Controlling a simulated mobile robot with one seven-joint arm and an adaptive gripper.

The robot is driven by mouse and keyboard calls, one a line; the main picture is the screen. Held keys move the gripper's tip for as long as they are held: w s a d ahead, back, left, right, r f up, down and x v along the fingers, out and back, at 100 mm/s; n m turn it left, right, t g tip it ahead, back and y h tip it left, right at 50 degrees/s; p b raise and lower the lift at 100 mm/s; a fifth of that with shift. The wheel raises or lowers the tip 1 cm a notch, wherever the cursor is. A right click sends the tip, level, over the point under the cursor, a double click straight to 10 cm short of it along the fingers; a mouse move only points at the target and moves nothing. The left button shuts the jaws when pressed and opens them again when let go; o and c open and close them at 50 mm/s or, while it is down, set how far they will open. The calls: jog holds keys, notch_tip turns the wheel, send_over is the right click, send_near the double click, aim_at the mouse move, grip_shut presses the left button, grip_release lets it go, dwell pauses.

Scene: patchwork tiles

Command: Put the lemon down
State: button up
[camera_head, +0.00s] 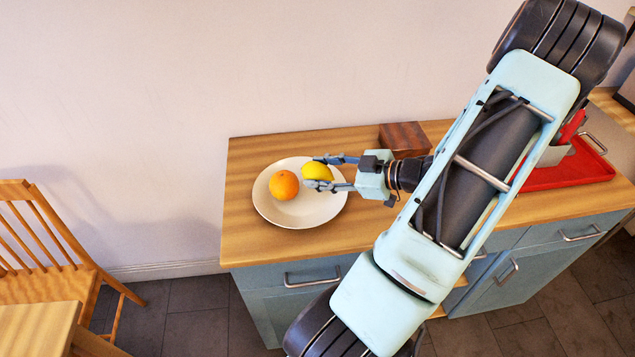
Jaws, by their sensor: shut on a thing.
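A yellow lemon (316,171) is between the fingers of my gripper (322,172), which is shut on it. My gripper reaches in from the right, over the right part of a white plate (300,217). I cannot tell whether the lemon touches the plate or is held just above it. An orange (284,185) lies on the plate, left of the lemon and close to it.
The plate stands near the left end of a wooden counter (245,160) with blue drawers. A brown wooden block (403,138) stands behind my gripper. A red tray (570,172) lies farther right. A wooden chair (50,240) stands at the left.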

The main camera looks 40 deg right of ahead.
jog(key=shift+w+f, duration=0.25)
jog(key=shift+f, duration=0.1)
jog(key=shift+w+f, duration=0.2)
jog(key=shift+f, duration=1.45)
jog(key=shift+a+f, duration=0.1)
jog(key=shift+f, duration=0.05)
jog(key=o, duration=1.3)
jog(key=shift+o, duration=0.2)
jog(key=shift+s+r, duration=0.2)
jog(key=v, duration=1.1)
jog(key=shift+s+d+r, duration=0.1)
jog(key=shift+s+d, duration=0.1)
jog(key=shift+s, duration=0.1)
